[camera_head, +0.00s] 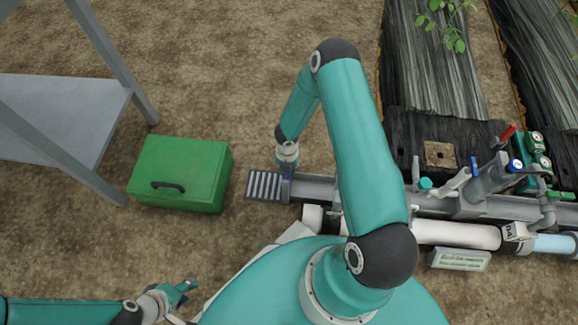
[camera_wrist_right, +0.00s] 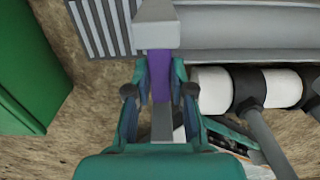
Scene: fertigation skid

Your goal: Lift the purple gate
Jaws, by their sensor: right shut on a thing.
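The purple gate (camera_wrist_right: 159,72) is a narrow upright strip in the right wrist view, below a grey block at the edge of the grey channel. In the head view only a small purple bit of the gate (camera_head: 286,188) shows, beside the slatted grate. My right gripper (camera_wrist_right: 159,92) is shut on the gate, one finger on each side of it. In the head view the right gripper (camera_head: 287,170) is small and partly hides the gate. My left gripper (camera_head: 184,291) is low at the left, empty, with its fingers apart, away from the gate.
A slatted grate (camera_head: 265,186) ends the grey channel (camera_head: 435,204). A green box (camera_head: 180,172) stands on the soil to the left, near a grey metal rack (camera_head: 60,115). White pipes (camera_head: 455,235), valves and a sign (camera_head: 460,260) lie to the right.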

